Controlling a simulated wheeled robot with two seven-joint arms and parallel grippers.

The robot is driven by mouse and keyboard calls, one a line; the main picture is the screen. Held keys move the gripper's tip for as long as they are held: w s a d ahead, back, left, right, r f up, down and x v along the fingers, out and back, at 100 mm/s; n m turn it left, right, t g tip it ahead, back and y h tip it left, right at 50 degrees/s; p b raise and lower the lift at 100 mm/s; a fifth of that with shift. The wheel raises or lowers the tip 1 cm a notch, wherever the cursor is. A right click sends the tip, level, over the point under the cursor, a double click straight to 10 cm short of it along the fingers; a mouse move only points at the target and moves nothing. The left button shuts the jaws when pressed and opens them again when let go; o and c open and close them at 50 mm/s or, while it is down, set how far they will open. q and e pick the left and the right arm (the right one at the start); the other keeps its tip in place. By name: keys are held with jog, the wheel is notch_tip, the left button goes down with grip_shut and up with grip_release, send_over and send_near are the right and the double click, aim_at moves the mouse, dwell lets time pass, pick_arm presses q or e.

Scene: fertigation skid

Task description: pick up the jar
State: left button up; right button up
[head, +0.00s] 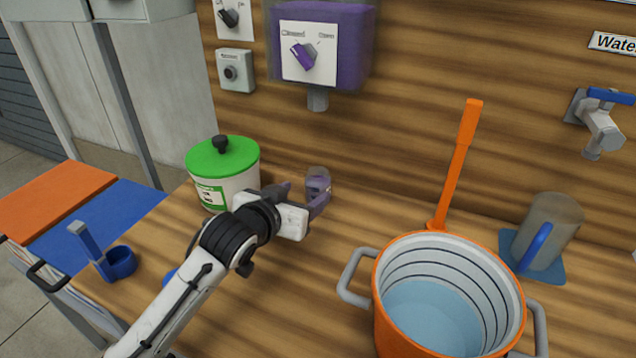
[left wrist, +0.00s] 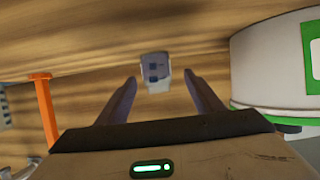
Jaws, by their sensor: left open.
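A small clear jar (head: 318,178) stands on the wooden worktop below the purple box's spout. My left gripper (head: 308,191) is open at the jar, its purple fingers spread and the near one overlapping the jar's lower part in the head view. In the left wrist view the jar (left wrist: 155,68) shows just beyond and between the open fingertips (left wrist: 159,80), with wood visible on both sides of it. No grip on the jar shows. My right gripper is in neither view.
A white canister with a green lid (head: 222,160) stands close left of my gripper. The purple box (head: 350,60) hangs above the jar. An orange pot (head: 450,246), an orange-handled tool (head: 458,160) and a grey jug (head: 552,225) stand to the right. A blue holder (head: 120,263) is at left.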

aim_at(313, 189)
pick_arm(q)
jog(key=shift+d+x, duration=0.15)
jog(key=shift+x, duration=1.7)
jog(key=shift+d+x, duration=0.15)
jog(key=shift+x, duration=1.75)
jog(key=shift+s, duration=0.15)
jog(key=c, duration=1.2)
